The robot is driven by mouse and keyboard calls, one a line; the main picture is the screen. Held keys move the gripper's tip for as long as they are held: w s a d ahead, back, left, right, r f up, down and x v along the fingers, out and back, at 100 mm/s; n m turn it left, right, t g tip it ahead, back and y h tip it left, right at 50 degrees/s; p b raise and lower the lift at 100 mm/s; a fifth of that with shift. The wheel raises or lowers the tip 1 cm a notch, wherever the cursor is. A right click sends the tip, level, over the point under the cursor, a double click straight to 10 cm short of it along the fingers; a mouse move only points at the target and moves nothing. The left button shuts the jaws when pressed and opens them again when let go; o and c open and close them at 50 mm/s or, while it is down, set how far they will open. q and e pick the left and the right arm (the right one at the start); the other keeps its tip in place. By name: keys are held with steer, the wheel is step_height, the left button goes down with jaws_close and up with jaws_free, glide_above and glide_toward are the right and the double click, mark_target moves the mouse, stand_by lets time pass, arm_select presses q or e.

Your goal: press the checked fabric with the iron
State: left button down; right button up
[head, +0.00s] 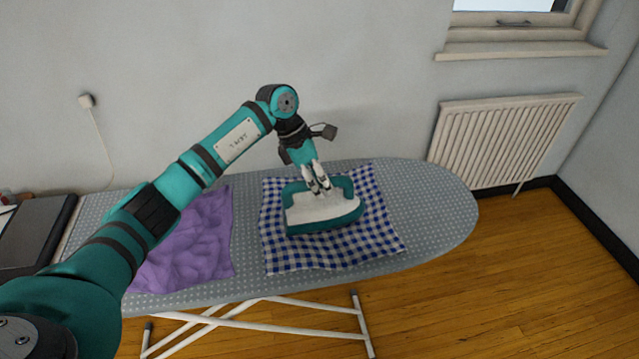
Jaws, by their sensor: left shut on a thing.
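The checked fabric (374,246), blue and white, lies spread on the grey dotted ironing board (434,212). The teal and white iron (323,215) is over the middle of the fabric, its pointed end toward the right. It looks to be on the cloth, but I cannot tell whether its underside touches. My left gripper (319,187) reaches down from above and is shut on the iron at its top. The gripped part is mostly hidden by the fingers. My right gripper is not in view.
A crumpled purple cloth (198,242) lies on the board left of the fabric, partly behind my left arm. The board's rounded right end is bare. A radiator (506,137) and a window sill (520,51) are at the back right. A dark case (34,232) stands at the left.

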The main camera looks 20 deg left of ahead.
arm_select(q)
steer(key=w+d+b, duration=0.6)
steer(key=w+d, duration=0.2)
steer(key=d, duration=0.5)
stand_by(0.7)
step_height(320, 180, up, 3)
steer(key=shift+f+p, duration=0.15)
steer(key=shift+p, duration=0.3)
